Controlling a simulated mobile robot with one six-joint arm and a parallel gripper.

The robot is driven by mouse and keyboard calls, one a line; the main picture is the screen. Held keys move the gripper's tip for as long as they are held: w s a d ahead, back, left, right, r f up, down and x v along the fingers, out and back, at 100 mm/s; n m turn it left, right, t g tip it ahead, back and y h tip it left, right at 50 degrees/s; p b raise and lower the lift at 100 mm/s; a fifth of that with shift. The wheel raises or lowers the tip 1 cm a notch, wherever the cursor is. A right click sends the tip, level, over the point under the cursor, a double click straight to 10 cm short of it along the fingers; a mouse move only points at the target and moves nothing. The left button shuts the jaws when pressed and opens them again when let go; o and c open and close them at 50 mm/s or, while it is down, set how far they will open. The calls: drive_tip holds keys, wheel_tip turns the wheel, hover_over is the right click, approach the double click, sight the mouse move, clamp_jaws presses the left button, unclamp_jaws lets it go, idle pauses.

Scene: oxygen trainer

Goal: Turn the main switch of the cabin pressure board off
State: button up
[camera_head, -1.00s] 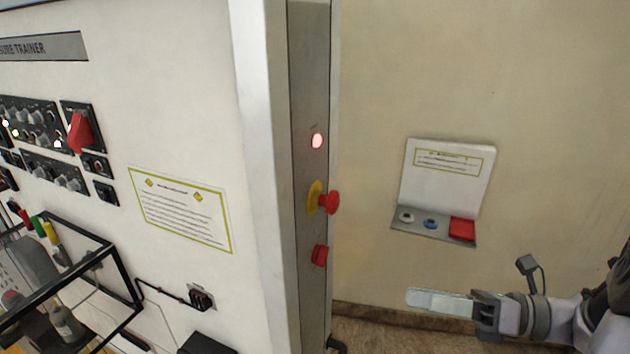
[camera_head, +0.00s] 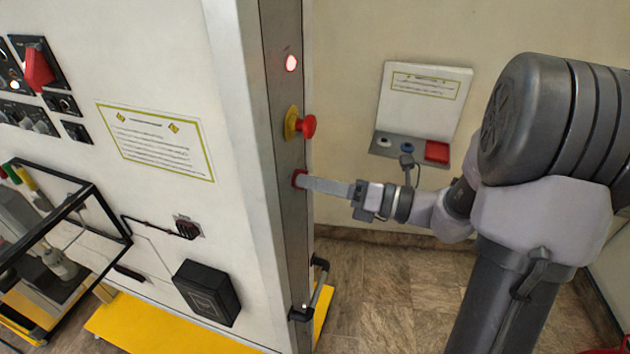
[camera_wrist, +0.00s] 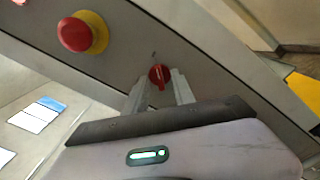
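The main switch is a small red rotary knob (camera_head: 298,179) on the narrow grey side panel of the white board (camera_head: 240,120). In the wrist view the knob (camera_wrist: 158,77) shows a raised red grip, roughly upright in the picture. My gripper (camera_head: 308,182) is at the panel, its fingers pointing at the knob. In the wrist view my gripper (camera_wrist: 162,80) has its two fingers apart, one on each side of the knob. A gap shows between the fingers and the raised grip. The head view hides most of the knob behind the fingers.
A red emergency button on a yellow base (camera_head: 303,125) sits just above the knob, and a lit lamp (camera_head: 291,62) above that. A wall box (camera_head: 423,100) with buttons hangs behind. A black handle (camera_head: 318,290) is lower on the panel. Floor to the right is clear.

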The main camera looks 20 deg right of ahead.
clamp_jaws()
drive_tip(key=shift+n+b, duration=0.3)
drive_tip(key=n+b, duration=1.7)
drive_tip(key=b, duration=0.2)
drive_tip(key=shift+w, duration=0.1)
drive_tip(key=shift+n, duration=0.3)
idle(0.3)
